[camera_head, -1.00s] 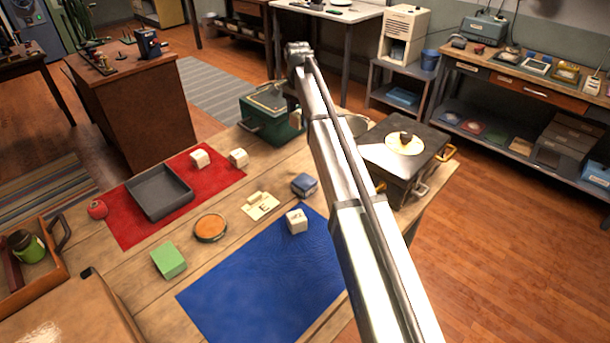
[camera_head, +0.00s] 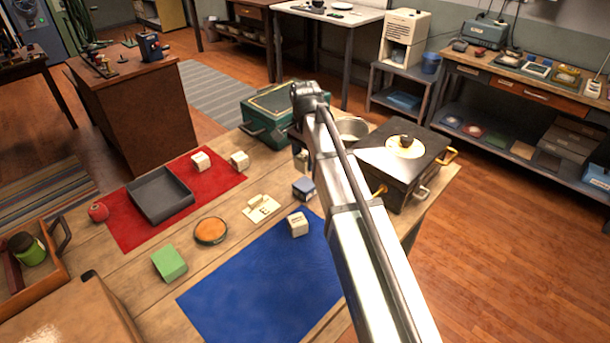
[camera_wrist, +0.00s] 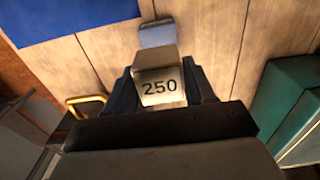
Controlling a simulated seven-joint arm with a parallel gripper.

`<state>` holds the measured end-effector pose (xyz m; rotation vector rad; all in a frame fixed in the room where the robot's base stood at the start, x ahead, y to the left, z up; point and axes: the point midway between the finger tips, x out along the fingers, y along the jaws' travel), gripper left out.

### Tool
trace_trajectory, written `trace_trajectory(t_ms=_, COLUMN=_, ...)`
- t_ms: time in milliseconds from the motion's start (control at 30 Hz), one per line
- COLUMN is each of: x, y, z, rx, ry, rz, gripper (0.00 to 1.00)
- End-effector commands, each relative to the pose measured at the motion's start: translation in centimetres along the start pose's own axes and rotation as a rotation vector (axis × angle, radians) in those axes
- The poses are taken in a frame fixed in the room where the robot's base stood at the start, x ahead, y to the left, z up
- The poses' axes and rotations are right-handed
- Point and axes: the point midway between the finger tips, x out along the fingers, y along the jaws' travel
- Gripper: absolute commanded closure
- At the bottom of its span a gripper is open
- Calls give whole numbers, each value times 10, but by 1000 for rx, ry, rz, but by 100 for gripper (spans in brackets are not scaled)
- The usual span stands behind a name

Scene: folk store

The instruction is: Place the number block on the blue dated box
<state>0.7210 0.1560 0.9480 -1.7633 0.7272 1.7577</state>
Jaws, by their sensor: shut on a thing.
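The number block (camera_wrist: 158,86), pale with "250" on its face, is held between the dark fingers of my gripper (camera_wrist: 162,92) in the wrist view. In the head view the pale block (camera_head: 301,161) shows beside my arm, which hides most of the gripper. The blue dated box (camera_head: 304,187) stands on the wooden table just below the block in that picture, partly behind my arm. In the wrist view the blue box (camera_wrist: 157,33) lies just beyond the block, which overlaps its near part. I cannot tell how high the block is above it, and the date is not readable.
A blue mat (camera_head: 262,285) lies in front, with a pale cube (camera_head: 298,224) at its corner. A card (camera_head: 261,208) and an orange-topped round tin (camera_head: 211,231) lie left of the box. A green case (camera_head: 268,128) and a dark stove-like box (camera_head: 414,180) stand behind and right.

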Motion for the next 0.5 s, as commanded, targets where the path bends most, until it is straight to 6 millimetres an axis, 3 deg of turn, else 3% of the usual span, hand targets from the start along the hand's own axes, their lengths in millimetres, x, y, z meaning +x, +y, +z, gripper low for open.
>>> trace_trajectory(t_ms=100, x=17, y=1, z=0, rx=0, ry=-1, rz=2, gripper=76)
trace_trajectory(t_ms=500, x=51, y=1, z=0, rx=-1, ry=-1, rz=2, gripper=76)
